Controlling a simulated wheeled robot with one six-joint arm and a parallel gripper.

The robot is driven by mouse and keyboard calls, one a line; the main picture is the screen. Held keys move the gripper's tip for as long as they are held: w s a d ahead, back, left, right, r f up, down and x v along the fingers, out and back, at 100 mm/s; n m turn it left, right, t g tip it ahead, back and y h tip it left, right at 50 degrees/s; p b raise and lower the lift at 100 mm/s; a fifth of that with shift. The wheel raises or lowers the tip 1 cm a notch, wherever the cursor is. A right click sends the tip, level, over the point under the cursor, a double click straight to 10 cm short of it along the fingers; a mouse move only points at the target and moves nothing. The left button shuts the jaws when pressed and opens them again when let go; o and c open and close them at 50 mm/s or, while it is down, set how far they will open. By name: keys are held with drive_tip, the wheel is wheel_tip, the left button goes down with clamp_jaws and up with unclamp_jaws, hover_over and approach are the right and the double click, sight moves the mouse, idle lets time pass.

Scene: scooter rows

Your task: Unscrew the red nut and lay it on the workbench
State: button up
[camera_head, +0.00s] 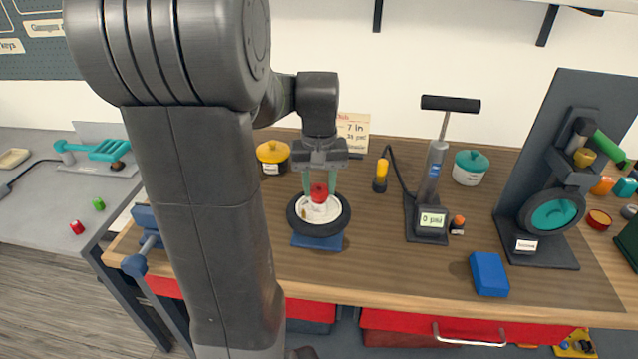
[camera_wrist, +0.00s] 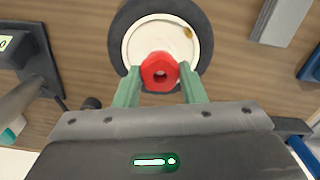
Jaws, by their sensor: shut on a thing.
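The red nut (camera_head: 319,192) sits at the centre of a small wheel with a black tyre (camera_head: 343,222) and a cream hub. The wheel lies flat on a blue stand (camera_head: 318,242) on the wooden workbench (camera_head: 375,270). My gripper (camera_head: 319,190) comes down from above, its green fingers on either side of the nut and shut on it. In the wrist view the nut (camera_wrist: 160,72) shows its central hole between the fingertips, in front of the cream hub (camera_wrist: 145,38). I cannot tell whether the nut is still threaded on.
A pump with a gauge (camera_head: 432,220) and a blue block (camera_head: 489,274) stand right of the wheel. A yellow pot (camera_head: 273,157) and a yellow-handled tool (camera_head: 381,173) are behind it. A blue vise (camera_head: 147,240) is at the left. Bench space in front of the pump is clear.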

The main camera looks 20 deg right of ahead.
drive_tip(key=n+p, duration=0.1)
drive_tip(key=n, duration=0.4)
drive_tip(key=n+p, duration=0.1)
drive_tip(key=n, duration=0.4)
drive_tip(key=shift+n, duration=0.3)
drive_tip(key=n+p, duration=0.1)
drive_tip(key=n, duration=1)
drive_tip(key=shift+p, duration=0.35)
drive_tip(key=o, duration=1)
drive_tip(key=shift+o, duration=0.2)
